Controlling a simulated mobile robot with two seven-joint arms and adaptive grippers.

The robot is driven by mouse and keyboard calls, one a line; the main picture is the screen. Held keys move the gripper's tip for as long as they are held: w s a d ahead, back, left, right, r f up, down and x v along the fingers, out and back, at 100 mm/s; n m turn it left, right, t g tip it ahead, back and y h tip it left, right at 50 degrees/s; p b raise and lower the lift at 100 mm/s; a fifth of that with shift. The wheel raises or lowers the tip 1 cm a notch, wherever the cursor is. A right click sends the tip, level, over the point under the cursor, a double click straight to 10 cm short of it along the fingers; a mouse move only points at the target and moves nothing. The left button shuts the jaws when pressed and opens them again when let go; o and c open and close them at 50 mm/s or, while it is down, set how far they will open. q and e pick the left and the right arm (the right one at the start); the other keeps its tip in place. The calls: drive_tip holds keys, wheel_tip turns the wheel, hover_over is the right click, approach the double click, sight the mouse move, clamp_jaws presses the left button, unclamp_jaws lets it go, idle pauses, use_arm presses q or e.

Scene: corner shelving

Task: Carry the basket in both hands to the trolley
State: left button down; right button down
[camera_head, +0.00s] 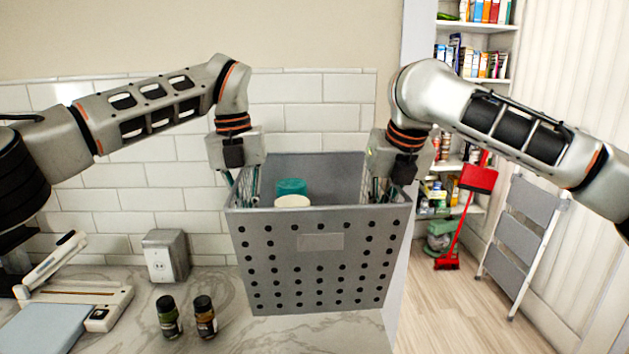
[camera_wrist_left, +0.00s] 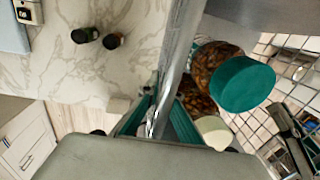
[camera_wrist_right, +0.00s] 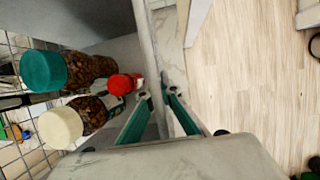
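The grey basket (camera_head: 318,262), with rows of round holes and a blank label, is upright at the right end of the marble counter. I cannot tell whether its bottom touches the counter. Inside are a jar with a teal lid (camera_wrist_left: 243,84), a jar with a cream lid (camera_wrist_right: 60,127) and a red-lidded container (camera_wrist_right: 122,84). My left gripper (camera_head: 238,180) is closed across the basket's left rim. My right gripper (camera_head: 385,185) is closed across its right rim, as the right wrist view (camera_wrist_right: 158,98) also shows. No trolley is visible.
Two small dark bottles (camera_head: 187,316) stand left of the basket. Right of the counter, the wooden floor (camera_head: 455,312) is open before a step ladder (camera_head: 525,235), a red broom (camera_head: 463,215) and stocked shelves (camera_head: 485,82).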

sight(404, 227)
use_arm(q)
drive_tip(key=shift+w+r, duration=0.1)
drive_tip(key=shift+r, duration=0.15)
use_arm(e)
drive_tip(key=shift+w+r, duration=0.1)
drive_tip(key=shift+r, duration=0.15)
